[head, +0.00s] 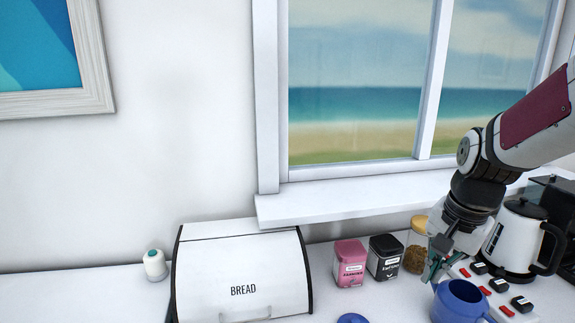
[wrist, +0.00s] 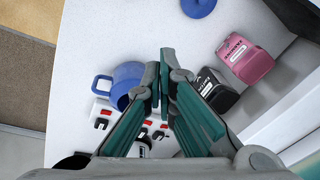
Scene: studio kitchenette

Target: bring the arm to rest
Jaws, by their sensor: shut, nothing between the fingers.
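My gripper (head: 434,268) is at the right of the head view, pointing down above the counter. In the wrist view its teal fingers (wrist: 160,95) are brought together at the tips with nothing between them. It hangs just behind a blue mug (head: 460,302), which also shows left of the fingers in the wrist view (wrist: 126,78). I cannot tell the exact gap between fingers and mug.
A power strip (head: 517,305) and a kettle (head: 512,242) stand to the right. A glass jar (head: 415,255), black tin (head: 385,258), pink tin (head: 349,263) and bread box (head: 243,270) stand left of my gripper. A blue lid (head: 352,318) lies in front. A window sill (head: 350,200) juts out behind.

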